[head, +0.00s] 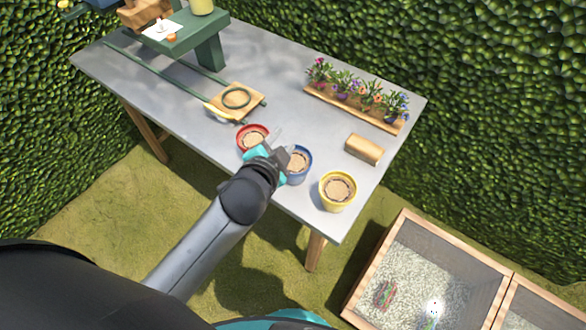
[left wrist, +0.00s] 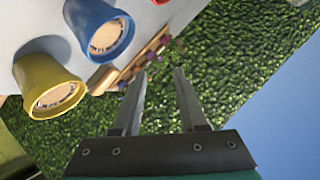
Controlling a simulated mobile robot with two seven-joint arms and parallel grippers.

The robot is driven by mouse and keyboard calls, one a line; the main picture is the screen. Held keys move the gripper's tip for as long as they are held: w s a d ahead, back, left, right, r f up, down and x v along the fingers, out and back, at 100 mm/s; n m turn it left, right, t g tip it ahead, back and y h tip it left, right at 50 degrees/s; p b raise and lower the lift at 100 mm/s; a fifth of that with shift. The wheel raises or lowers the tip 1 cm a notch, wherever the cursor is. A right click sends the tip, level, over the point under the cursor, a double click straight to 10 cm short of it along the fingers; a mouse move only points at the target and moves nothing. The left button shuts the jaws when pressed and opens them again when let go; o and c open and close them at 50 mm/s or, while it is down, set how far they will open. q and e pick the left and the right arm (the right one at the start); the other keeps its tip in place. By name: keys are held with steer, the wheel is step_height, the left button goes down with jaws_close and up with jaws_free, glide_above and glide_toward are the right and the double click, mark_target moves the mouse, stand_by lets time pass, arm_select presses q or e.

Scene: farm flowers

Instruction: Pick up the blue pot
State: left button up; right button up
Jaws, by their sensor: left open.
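The blue pot (head: 300,177) stands upright near the front edge of the grey table, between a red pot and a yellow pot. It holds brown soil. In the left wrist view the blue pot (left wrist: 99,32) is at the upper left, outside the jaws. My left gripper (head: 281,147) is over the table, just left of the blue pot's rim and partly in front of the red pot. In the left wrist view my left gripper (left wrist: 160,88) has its two fingers apart with nothing between them. Whether a finger touches the pot is unclear. My right gripper is not in view.
The red pot (head: 248,132) and yellow pot (head: 337,201) flank the blue one on the table (head: 190,117). Behind are a wooden block (head: 364,149) and a flower tray (head: 340,103). A wooden board with a ring (head: 237,97) lies farther left. A gravel-filled planter (head: 375,248) stands lower right.

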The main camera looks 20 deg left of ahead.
arm_select(q)
steer(key=w+d+r+m+t+h, duration=0.1)
steer(key=d+r+m+t+h, duration=0.3)
steer(key=r, duration=0.7)
steer(key=w+d+r+m+t+h, duration=0.1)
steer(key=d+r+m+t+h, duration=0.25)
steer(key=r, duration=0.85)
steer(key=s+d+r+m+g+h, duration=0.1)
steer(key=s+d+m+g+h, duration=0.45)
steer(key=m, duration=0.75)
steer(key=s+d+r+m+g+h, duration=0.1)
steer(key=s+d+m+g+h, duration=0.1)
steer(key=d+m+g+h, duration=0.85)
steer(key=m+g+y, duration=0.3)
steer(key=m+y, duration=1.5)
steer(key=y, duration=0.5)
glide_above(294, 167)
steer(key=s+a, duration=0.1)
steer(key=s, duration=0.4)
step_height(294, 167, down, 32)
steer(key=shift+d+f, duration=0.1)
steer(key=shift+f, duration=2.45)
steer(key=shift+t, duration=0.25)
